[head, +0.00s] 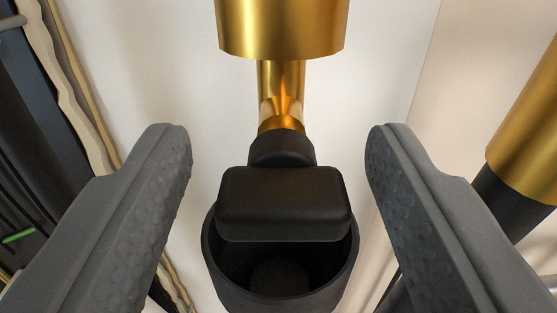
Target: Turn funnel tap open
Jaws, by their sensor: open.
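In the head view, a black tap handle (285,204) with a rounded rectangular grip sits in the middle, its long side running across the picture. A black funnel cup (212,262) opens just below and behind the handle, and its inside is partly hidden by it. A brass pipe (281,85) comes down to the tap from a wider brass cylinder (282,28) at the top. My gripper (278,145) is open and empty. One finger is on each side of the tap handle, with a visible gap on both sides.
A second brass cylinder with a black lower part (522,130) stands at the right, beyond the right finger. Dark equipment and beige cables (70,85) run along the left edge. A pale plain wall (390,60) lies behind the tap.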

